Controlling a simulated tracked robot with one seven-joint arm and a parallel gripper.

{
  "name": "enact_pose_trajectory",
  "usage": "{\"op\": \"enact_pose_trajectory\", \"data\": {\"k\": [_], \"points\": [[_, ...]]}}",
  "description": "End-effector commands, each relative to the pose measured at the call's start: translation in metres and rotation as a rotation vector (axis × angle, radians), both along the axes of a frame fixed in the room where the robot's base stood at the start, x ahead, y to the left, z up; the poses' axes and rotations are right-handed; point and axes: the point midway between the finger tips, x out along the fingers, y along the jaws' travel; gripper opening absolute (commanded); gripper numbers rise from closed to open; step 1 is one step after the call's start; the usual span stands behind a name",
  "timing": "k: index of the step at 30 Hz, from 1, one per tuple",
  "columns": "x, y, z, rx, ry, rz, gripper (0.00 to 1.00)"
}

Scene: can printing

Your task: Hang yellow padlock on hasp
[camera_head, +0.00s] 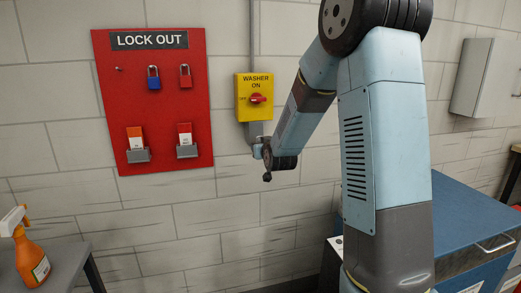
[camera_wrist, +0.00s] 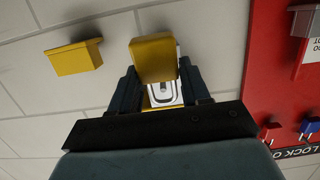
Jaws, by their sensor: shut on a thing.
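In the wrist view, my gripper (camera_wrist: 158,78) is shut on the yellow padlock (camera_wrist: 153,60). The padlock's blocky body sits between the dark fingers, with a pale metal loop just below it that looks like its shackle. In the head view, my gripper (camera_head: 259,152) is close to the wall, just below the yellow WASHER switch box (camera_head: 245,108) with its red knob (camera_head: 258,98). The padlock cannot be made out there. I cannot clearly pick out the hasp, or tell whether the shackle touches anything. A yellow strip shows behind the shackle in the wrist view.
The red LOCK OUT board (camera_head: 163,110) holds a blue padlock (camera_head: 153,82), a red padlock (camera_head: 185,80) and tags in holders; one peg (camera_head: 119,69) is bare. A separate yellow block (camera_wrist: 75,57) is on the wall. An orange spray bottle (camera_head: 31,255) stands at lower left.

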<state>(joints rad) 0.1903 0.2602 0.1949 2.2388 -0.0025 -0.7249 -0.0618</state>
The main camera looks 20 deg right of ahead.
Motion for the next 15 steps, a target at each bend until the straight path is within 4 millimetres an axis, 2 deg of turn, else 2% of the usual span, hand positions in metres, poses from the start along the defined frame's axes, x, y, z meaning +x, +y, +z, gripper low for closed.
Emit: {"op": "enact_pose_trajectory", "data": {"k": [15], "points": [[0.024,0.0,-0.004,0.0,0.001,0.0,0.15]]}}
